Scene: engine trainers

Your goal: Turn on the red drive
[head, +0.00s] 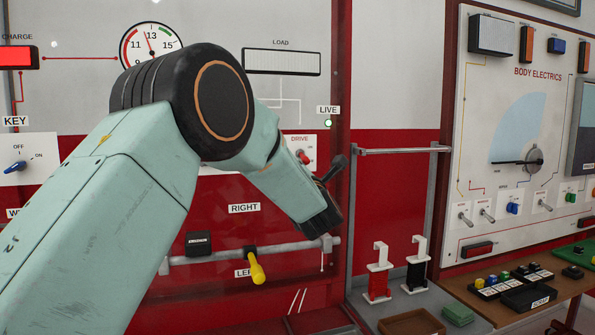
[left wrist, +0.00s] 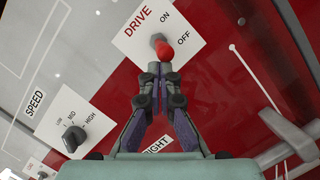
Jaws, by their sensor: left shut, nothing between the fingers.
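The red drive switch (left wrist: 166,50) is a toggle with a red tip on a white plate marked DRIVE (left wrist: 138,42), with ON and OFF labels. Its lever leans toward the OFF side. It also shows in the head view, where the red switch (head: 306,158) is partly hidden behind my left arm. My left gripper (left wrist: 161,70) is shut and empty. Its fingertips are close to the red tip in the left wrist view; whether they touch it I cannot tell. In the head view the fingers are not clearly visible. My right gripper is not in view.
A SPEED dial (left wrist: 73,138) is beside the drive plate. A blue key knob (head: 15,167) is at the left, and a small LIVE lamp (head: 328,123) is near the drive switch. A yellow-handled lever (head: 257,268) sticks out below. Red and black levers stand at the right.

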